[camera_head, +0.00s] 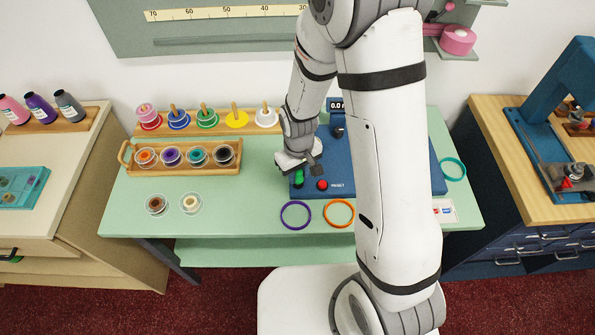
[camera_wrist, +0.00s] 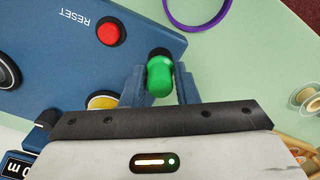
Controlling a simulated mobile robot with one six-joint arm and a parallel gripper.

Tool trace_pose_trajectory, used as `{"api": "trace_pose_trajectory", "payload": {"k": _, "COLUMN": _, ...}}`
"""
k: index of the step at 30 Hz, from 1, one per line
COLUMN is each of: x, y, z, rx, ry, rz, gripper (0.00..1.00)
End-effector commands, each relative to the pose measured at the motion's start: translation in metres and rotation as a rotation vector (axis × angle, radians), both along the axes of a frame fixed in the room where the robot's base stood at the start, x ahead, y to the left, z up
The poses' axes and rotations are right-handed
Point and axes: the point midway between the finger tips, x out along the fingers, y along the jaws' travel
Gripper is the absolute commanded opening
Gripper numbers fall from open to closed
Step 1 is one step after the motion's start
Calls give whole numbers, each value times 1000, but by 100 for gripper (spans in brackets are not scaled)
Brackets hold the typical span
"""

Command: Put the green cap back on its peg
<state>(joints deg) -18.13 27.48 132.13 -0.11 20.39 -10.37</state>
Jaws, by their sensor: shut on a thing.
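The green cap (camera_wrist: 160,78) is a small rounded cylinder, held between the two fingers of my gripper (camera_wrist: 155,88). In the head view the cap (camera_head: 299,179) shows at the front left corner of the blue machine (camera_head: 420,150), just below my gripper (camera_head: 298,168). A dark round piece (camera_wrist: 158,53) shows right at the cap's end in the wrist view, over the machine's corner. I cannot tell whether it is the peg, or whether the cap sits on it or is just above it.
A red RESET button (camera_wrist: 110,31) is beside the cap, and a yellow round part (camera_wrist: 102,101) is close to the fingers. A purple ring (camera_head: 296,215) and an orange ring (camera_head: 339,213) lie in front. A wooden spool tray (camera_head: 184,169) stands left.

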Motion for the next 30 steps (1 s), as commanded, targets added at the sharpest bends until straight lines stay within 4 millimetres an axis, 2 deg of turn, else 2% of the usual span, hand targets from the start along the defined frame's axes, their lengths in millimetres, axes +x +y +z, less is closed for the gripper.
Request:
{"api": "trace_pose_trajectory", "payload": {"k": 14, "x": 0, "y": 0, "z": -16, "rx": 0, "ry": 0, "rz": 1, "gripper": 6}}
{"api": "trace_pose_trajectory", "payload": {"k": 23, "x": 0, "y": 0, "z": -16, "rx": 0, "ry": 0, "rz": 1, "gripper": 6}}
{"api": "trace_pose_trajectory", "payload": {"k": 24, "x": 0, "y": 0, "z": -16, "rx": 0, "ry": 0, "rz": 1, "gripper": 30}}
{"api": "trace_pose_trajectory", "payload": {"k": 30, "x": 0, "y": 0, "z": -16, "rx": 0, "ry": 0, "rz": 1, "gripper": 47}}
